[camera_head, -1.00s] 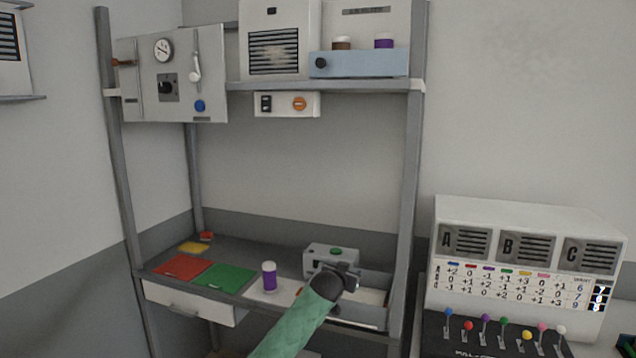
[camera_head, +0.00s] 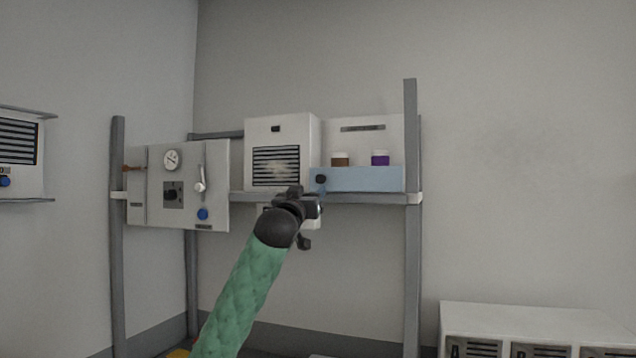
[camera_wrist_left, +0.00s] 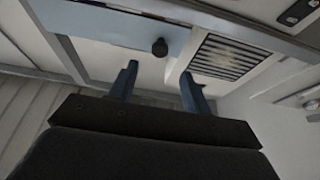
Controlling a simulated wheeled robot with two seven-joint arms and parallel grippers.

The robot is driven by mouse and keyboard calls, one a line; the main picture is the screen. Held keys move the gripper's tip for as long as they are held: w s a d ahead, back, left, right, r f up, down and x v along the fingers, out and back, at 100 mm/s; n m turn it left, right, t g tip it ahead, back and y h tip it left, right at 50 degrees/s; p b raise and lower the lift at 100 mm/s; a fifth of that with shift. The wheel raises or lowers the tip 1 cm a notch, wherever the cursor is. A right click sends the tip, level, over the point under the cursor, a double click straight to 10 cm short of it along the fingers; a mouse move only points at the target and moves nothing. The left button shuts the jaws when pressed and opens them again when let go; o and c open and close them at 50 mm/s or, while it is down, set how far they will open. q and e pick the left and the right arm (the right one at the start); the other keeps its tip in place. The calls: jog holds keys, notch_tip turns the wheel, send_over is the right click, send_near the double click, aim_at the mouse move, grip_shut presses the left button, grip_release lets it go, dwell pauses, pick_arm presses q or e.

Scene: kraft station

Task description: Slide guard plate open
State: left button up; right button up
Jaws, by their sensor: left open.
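The light blue guard plate (camera_head: 362,180) stands upright along the front of the upper shelf, with a round black knob (camera_head: 320,179) at its left end. My left gripper (camera_head: 312,212) is just below the knob in the head view. In the left wrist view, my gripper (camera_wrist_left: 157,84) is open and empty. The plate (camera_wrist_left: 110,28) and its knob (camera_wrist_left: 159,46) lie beyond the fingertips, with the knob roughly between them. My right gripper is not in view.
A white vented box (camera_head: 281,155) stands left of the plate. A control panel (camera_head: 180,185) with gauge and lever hangs farther left. The shelf's edge (camera_head: 365,198) runs under the plate, and a rack post (camera_head: 411,250) stands at right. The control box below the shelf is mostly hidden.

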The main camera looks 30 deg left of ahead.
aim_at(320, 180)
pick_arm(q)
jog(key=p+x, duration=0.4)
jog(key=x, duration=0.2)
jog(key=shift+s+r, duration=0.1)
jog(key=shift+p+x, duration=0.35)
jog(key=shift+x, duration=0.45)
jog(key=shift+f, duration=0.2)
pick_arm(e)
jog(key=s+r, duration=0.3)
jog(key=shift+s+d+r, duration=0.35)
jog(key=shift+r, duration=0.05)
pick_arm(q)
jog(key=shift+c, duration=0.2)
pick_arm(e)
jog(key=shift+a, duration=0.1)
pick_arm(q)
grip_shut()
